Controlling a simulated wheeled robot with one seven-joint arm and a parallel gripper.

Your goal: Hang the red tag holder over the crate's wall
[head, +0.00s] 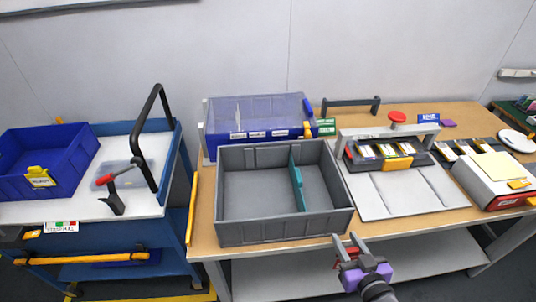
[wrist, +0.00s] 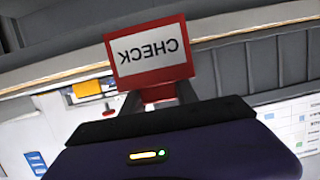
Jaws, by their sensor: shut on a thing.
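The red tag holder (wrist: 150,52) carries a white card reading CHECK, upside down in the wrist view. My gripper (wrist: 158,95) is shut on its lower part, hiding some of it. In the head view, my gripper (head: 349,241) is in front of the table's front edge, near the crate's front right corner and apart from it. A little red shows between its fingers there. The grey crate (head: 285,233) stands open on the table, with a teal divider (head: 298,188) inside. No tag holder hangs on its visible walls.
A blue bin with a clear cover (head: 260,112) stands behind the crate. A grey tray-like fixture (head: 405,195) with several pouch cells lies to its right. A blue cart (head: 180,170) with a blue bin (head: 75,160) stands left. The table's wooden front edge (head: 405,227) is near my gripper.

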